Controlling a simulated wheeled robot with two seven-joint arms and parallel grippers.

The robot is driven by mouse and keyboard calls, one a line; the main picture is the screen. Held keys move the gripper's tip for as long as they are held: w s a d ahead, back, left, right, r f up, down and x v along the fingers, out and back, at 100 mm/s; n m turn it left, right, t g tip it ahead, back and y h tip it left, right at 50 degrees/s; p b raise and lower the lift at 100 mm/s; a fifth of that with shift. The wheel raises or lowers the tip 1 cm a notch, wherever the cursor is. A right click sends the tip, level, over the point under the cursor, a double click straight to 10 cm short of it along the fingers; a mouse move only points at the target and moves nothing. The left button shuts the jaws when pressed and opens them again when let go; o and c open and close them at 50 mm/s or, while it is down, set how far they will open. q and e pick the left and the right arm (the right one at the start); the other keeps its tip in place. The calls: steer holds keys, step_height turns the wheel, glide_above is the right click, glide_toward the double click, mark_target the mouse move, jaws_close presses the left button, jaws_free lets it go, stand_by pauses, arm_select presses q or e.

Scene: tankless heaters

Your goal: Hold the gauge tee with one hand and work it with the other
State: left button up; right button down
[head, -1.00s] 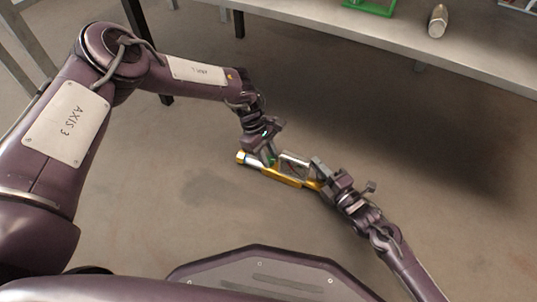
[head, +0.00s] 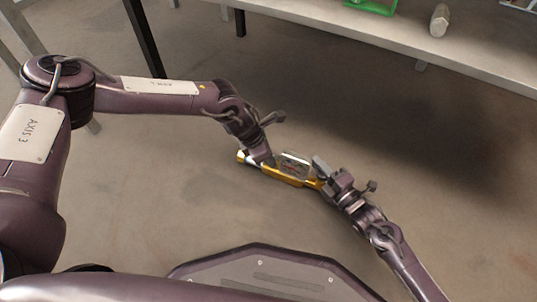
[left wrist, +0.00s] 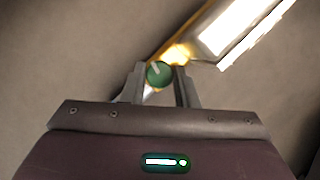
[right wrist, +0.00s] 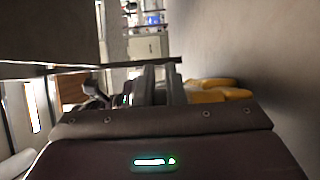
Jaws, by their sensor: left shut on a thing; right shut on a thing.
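The gauge tee is a brass-yellow pipe piece (head: 283,178) with a pale rectangular frame on its upper side, held in the air in front of me. In the left wrist view it runs off to the upper right (left wrist: 235,28). My left gripper (head: 268,160) is at its left part. The left wrist view shows the jaws (left wrist: 160,84) closed on a round green knob (left wrist: 159,73) with a pale mark. My right gripper (head: 320,176) is shut on the tee's right end. Part of the yellow body shows beside the right jaws (right wrist: 215,94); the grasp itself is hidden.
A grey bench (head: 385,48) crosses the top right. A metal cylinder (head: 439,20) and a green frame (head: 370,6) are on it. Dark table legs (head: 146,40) stand at the upper left. The floor around the tee is clear.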

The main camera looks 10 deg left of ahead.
arm_select(q)
steer(key=shift+s+n+t+y, duration=0.1)
steer(key=shift+n+t+y, duration=0.25)
steer(key=shift+n, duration=0.75)
steer(key=o, duration=0.8)
steer(key=shift+o, duration=1)
steer(key=shift+d, duration=0.1)
